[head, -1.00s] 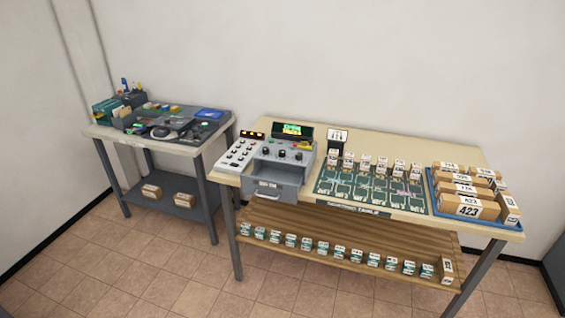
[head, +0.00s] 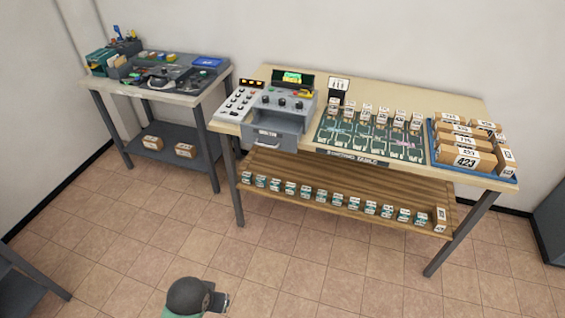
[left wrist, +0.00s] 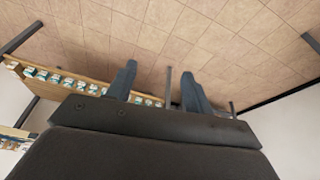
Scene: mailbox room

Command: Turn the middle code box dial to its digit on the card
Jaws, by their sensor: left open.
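The grey code box (head: 287,123) stands on the left part of the sorting table, with a row of dark dials on its sloped face. The middle dial (head: 282,102) is small here, and I cannot read its setting. A card (head: 339,84) with dark marks stands behind the table's green mat; its digits are too small to read. My left gripper (left wrist: 158,68) is open and empty in the left wrist view, over the floor and well apart from the box. Part of my left arm (head: 188,297) shows at the bottom of the head view. My right gripper is out of view.
A white keypad panel (head: 237,104) sits left of the code box. Small boxes stand along the green mat (head: 370,138). A blue tray (head: 432,157) of parcels is at right. The lower shelf (head: 330,187) holds several small boxes. The floor in front is clear.

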